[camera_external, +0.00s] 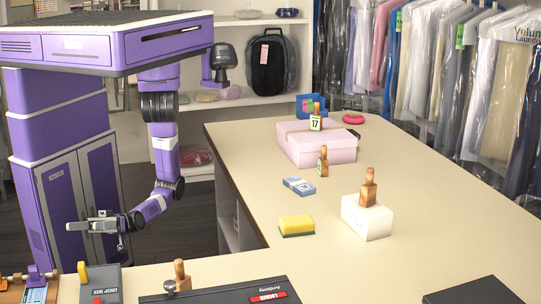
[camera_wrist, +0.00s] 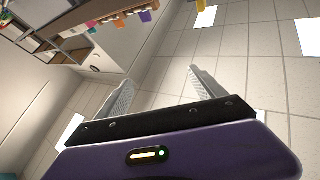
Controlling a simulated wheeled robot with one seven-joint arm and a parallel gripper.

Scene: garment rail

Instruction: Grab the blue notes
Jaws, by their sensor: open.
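The blue notes (camera_external: 299,186) look like a small blue block with a pale band. They lie flat on the cream counter (camera_external: 260,165), between the pink box and the yellow sponge. My gripper (camera_external: 80,227) is left of the counter in the external view, well apart from the notes. In the wrist view my gripper (camera_wrist: 161,77) has its two fingers spread with nothing between them. The notes cannot be made out in the wrist view.
A pink box (camera_external: 315,150), a yellow sponge (camera_external: 296,228), a wooden-handled stamp (camera_external: 323,163) and a white block (camera_external: 366,220) with another stamp stand around the notes. Dark trays (camera_external: 225,292) lie on the front counter. Bagged garments (camera_external: 470,80) hang at the right.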

